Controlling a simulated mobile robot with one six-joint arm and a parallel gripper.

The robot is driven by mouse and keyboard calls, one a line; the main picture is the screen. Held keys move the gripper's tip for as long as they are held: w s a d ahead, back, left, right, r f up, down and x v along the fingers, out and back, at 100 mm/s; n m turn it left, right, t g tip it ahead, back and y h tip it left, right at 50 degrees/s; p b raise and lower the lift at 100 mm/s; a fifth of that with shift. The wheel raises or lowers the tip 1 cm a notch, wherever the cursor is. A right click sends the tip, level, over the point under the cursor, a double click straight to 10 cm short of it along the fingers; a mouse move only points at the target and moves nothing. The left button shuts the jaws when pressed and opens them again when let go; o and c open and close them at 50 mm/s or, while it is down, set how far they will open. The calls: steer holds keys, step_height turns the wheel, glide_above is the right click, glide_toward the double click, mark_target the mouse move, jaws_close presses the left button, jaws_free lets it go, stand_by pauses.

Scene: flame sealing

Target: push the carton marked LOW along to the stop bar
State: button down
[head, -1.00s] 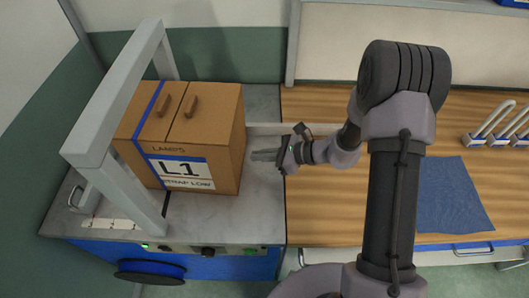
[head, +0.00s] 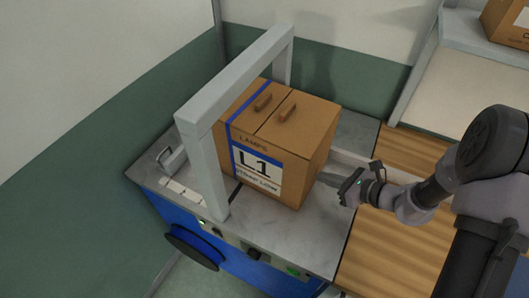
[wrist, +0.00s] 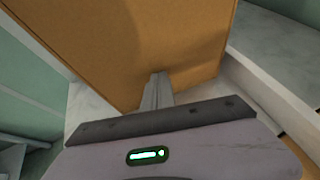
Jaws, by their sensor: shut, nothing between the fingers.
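The brown carton (head: 285,125) stands upright on the grey worktop, partly under a grey arch. Its front label reads L1, with smaller print ending in LOW, and a blue stripe runs over it. My gripper (head: 324,178) is shut and empty. Its fingertips are at the lower part of the carton's right side and appear to touch it. In the wrist view the carton's side (wrist: 150,45) fills the top, with the closed fingers (wrist: 158,85) against it. A small grey metal bar (head: 170,158) stands at the worktop's left end; I cannot tell whether it is the stop bar.
The grey arch (head: 235,80) spans the worktop (head: 275,228), its near post in front of the carton's left part. A pale rail (head: 350,158) runs behind the carton. A wooden table (head: 385,225) adjoins on the right.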

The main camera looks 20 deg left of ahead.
steer(key=shift+w+a+b, duration=0.15)
steer(key=shift+a+b, duration=0.25)
steer(key=shift+a, duration=1.8)
steer(key=shift+w+a+b, duration=0.15)
steer(key=shift+a+b, duration=0.25)
steer(key=shift+a, duration=1.75)
steer(key=shift+w+a+b, duration=0.15)
steer(key=shift+a+b, duration=0.25)
steer(key=shift+a, duration=1.8)
steer(key=shift+s+d, duration=0.15)
steer(key=shift+d, duration=2.7)
